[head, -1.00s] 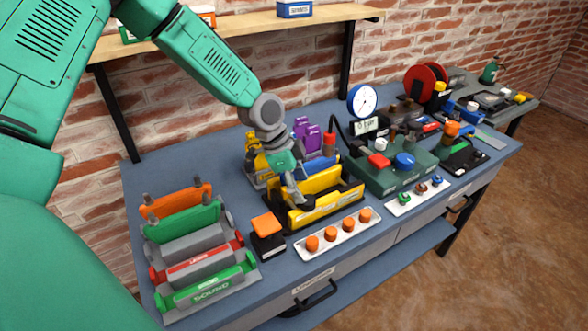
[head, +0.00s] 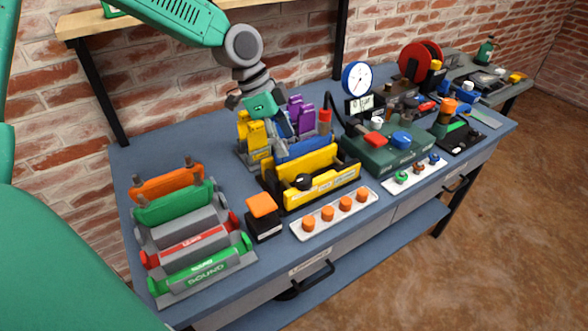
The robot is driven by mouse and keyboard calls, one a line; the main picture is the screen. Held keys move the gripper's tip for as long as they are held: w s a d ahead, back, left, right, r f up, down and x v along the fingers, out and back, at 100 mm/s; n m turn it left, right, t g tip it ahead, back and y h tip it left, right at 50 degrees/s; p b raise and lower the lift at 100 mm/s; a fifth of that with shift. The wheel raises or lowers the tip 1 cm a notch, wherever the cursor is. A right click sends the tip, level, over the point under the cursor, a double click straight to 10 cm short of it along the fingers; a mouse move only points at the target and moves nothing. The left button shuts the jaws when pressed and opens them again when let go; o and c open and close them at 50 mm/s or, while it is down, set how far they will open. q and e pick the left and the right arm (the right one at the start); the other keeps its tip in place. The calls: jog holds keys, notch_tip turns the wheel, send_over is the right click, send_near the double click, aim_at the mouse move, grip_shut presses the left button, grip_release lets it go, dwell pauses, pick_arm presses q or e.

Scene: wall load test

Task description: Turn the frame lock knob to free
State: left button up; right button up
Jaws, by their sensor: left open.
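A yellow and black frame (head: 325,187) stands on the blue bench near its middle, with a blue block across its back. A small round black knob (head: 304,181) sits on its front side; I take this to be the frame lock knob. Its setting is too small to read. My left gripper (head: 270,114) is open and empty, above and behind the frame, in front of the yellow and purple pieces. It is clear of the knob. My right gripper is not in view.
A white strip with several orange caps (head: 336,214) lies in front of the frame. An orange-topped black block (head: 262,215) and a rack of coloured bars (head: 198,252) stand left. A green gauge unit (head: 390,155) stands right. A shelf (head: 262,18) hangs behind.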

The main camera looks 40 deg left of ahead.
aim_at(303, 177)
pick_arm(q)
jog(key=shift+m, duration=0.5)
jog(key=b+x, duration=0.5)
jog(key=x, duration=0.6)
jog(key=shift+f, duration=0.4)
jog(key=shift+w+d+f, duration=0.15)
jog(key=shift+d+f, duration=0.1)
jog(key=shift+d, duration=0.1)
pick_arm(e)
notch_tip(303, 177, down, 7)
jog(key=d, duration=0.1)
pick_arm(q)
jog(key=shift+a, duration=0.1)
jog(key=shift+a, duration=0.15)
jog(key=c, duration=1.1)
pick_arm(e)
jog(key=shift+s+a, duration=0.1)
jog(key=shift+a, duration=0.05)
